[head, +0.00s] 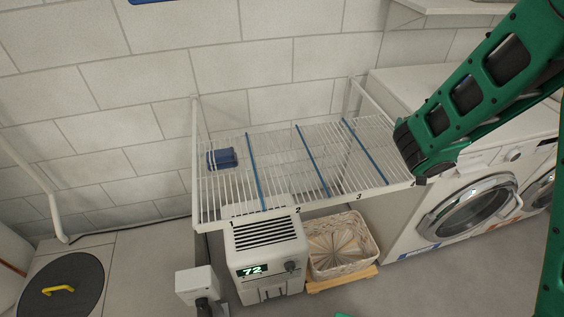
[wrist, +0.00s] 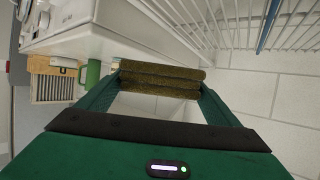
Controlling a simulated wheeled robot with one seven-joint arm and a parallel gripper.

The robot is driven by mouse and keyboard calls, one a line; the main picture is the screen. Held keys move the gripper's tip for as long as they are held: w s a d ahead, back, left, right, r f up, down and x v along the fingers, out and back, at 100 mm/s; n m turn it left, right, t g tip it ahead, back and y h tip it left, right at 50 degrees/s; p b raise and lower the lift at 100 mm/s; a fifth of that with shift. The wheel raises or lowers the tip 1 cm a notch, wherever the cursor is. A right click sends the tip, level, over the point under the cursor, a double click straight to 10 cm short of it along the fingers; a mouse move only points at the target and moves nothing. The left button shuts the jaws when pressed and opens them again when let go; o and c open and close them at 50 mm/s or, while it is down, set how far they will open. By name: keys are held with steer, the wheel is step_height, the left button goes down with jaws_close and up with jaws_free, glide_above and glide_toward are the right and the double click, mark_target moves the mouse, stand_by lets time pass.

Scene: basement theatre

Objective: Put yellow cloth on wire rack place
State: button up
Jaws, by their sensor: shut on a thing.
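The yellow cloth (wrist: 162,72) shows in the wrist view as a folded, dark olive-yellow bundle. My gripper (wrist: 160,84) is shut on it, with one green finger at each end. The white wire rack (head: 222,197) stands against the wall in the head view. Blue strips divide it into places, with numbers along its front edge. A blue folded cloth (head: 222,158) lies in the leftmost place. The places to its right look empty, though my arm covers the rack's right end. The held cloth is hidden in the head view.
A white heater (head: 265,245) with a display reading 72 stands in front of the rack. A wicker basket (head: 343,247) sits beside it. A white washing machine (head: 440,215) stands at the right. A round dark lid (head: 62,280) is on the floor at left.

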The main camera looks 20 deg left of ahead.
steer(key=s+a+n+y, duration=0.2)
steer(key=s+a, duration=0.2)
steer(key=a, duration=0.8)
steer(key=s+a+n+y, duration=0.2)
steer(key=s+a+y, duration=0.15)
steer(key=a, duration=0.75)
steer(key=s+a+r+n+g+y, duration=0.2)
steer(key=s+a+n+y, duration=0.1)
steer(key=s+a, duration=1.4)
glide_above(283, 162)
step_height(283, 162, down, 6)
steer(key=shift+f, duration=2.25)
steer(key=shift+f, duration=0.1)
